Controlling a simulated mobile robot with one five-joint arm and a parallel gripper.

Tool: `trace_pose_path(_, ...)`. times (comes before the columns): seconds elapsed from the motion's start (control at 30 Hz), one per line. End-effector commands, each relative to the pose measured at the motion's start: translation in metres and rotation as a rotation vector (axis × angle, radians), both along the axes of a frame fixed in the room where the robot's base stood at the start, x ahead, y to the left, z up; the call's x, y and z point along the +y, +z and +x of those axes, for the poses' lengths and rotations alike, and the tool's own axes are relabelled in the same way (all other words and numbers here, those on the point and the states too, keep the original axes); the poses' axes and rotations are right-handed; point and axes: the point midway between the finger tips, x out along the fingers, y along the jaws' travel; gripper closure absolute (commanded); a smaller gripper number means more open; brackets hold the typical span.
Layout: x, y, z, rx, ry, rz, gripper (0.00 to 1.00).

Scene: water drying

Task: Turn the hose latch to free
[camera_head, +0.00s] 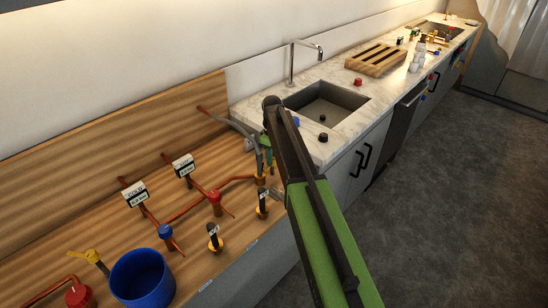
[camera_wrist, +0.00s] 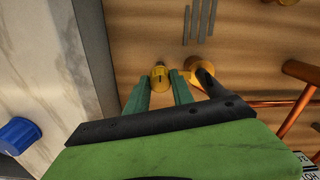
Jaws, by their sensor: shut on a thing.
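A small yellow fitting, which looks like the hose latch (camera_wrist: 159,76), shows between my fingertips in the wrist view. My gripper (camera_wrist: 160,82) has its two green fingers on either side of it and is shut on it. In the head view my gripper (camera_head: 266,158) reaches down to the wooden counter beside the sink, where it partly hides the latch. A grey hose (camera_head: 228,121) bends along the counter towards that spot. Which way the latch is turned is too small to tell.
A yellow valve with a dark handle (camera_wrist: 201,73) stands just right of my fingers. Copper pipes (camera_head: 150,216), a red valve (camera_head: 215,197) and a blue valve (camera_head: 165,231) lie to the left. A blue bucket (camera_head: 142,278) stands in front. The sink (camera_head: 325,104) is at the right.

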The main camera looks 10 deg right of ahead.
Motion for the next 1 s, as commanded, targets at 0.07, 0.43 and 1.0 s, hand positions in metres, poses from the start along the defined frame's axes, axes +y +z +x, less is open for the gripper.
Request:
trace_pose_path(0.07,-0.0015,0.0003,0.0019,-0.005,-0.011,-0.008,1.00)
trace_pose_path(0.43,0.0015,0.0004,0.0029,-0.008,-0.199,-0.006,1.00)
trace_pose_path(1.0,0.0030,0.0005,0.0032,-0.009,-0.734,-0.003,1.00)
